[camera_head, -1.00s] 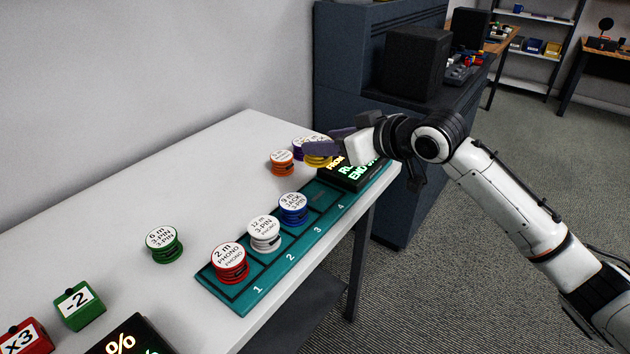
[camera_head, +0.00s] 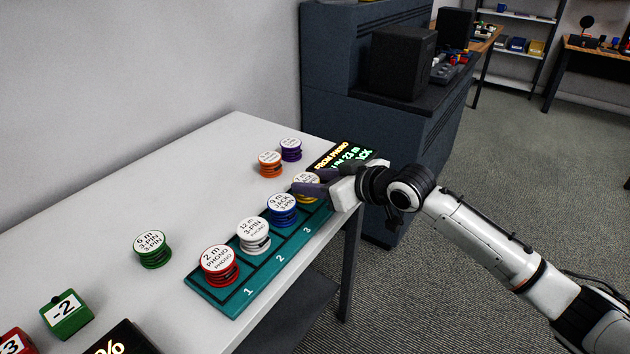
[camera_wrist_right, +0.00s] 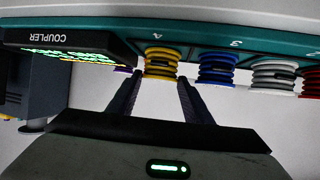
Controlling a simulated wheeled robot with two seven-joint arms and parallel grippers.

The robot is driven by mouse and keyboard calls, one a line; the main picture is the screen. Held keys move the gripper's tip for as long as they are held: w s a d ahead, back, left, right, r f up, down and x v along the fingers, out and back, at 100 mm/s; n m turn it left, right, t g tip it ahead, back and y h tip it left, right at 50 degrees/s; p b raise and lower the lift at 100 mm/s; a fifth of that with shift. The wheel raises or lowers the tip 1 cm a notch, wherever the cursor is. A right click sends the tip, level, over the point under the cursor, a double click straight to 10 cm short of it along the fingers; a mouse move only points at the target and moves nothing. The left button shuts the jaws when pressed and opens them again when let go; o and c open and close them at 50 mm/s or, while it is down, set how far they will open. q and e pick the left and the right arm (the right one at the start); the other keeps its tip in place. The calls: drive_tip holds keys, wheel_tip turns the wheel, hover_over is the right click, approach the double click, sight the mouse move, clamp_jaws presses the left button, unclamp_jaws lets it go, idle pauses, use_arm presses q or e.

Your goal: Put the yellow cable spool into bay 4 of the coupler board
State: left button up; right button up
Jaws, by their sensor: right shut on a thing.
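The yellow cable spool (camera_head: 306,182) is at bay 4 of the teal coupler board (camera_head: 240,291), beside the blue spool. My right gripper (camera_head: 308,188) is shut on it. In the right wrist view the yellow spool (camera_wrist_right: 162,64) sits between the two dark fingers, next to the label 4. The fingers partly hide the spool and bay 4 in the head view; I cannot tell whether it rests fully on the board. A red spool (camera_head: 218,265), a white spool (camera_head: 254,236) and a blue spool (camera_head: 283,210) stand in bays 1, 2 and 3. My left gripper is not in view.
An orange spool (camera_head: 270,164) and a purple spool (camera_head: 291,150) stand behind the board. A lit display (camera_head: 338,158) is at the board's far end. A green spool (camera_head: 152,250) and a green block marked -2 (camera_head: 67,316) are at left. The table's back middle is clear.

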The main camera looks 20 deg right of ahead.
drive_tip(key=shift+f, duration=0.1)
drive_tip(key=o, duration=1.1)
drive_tip(key=v, duration=1.2)
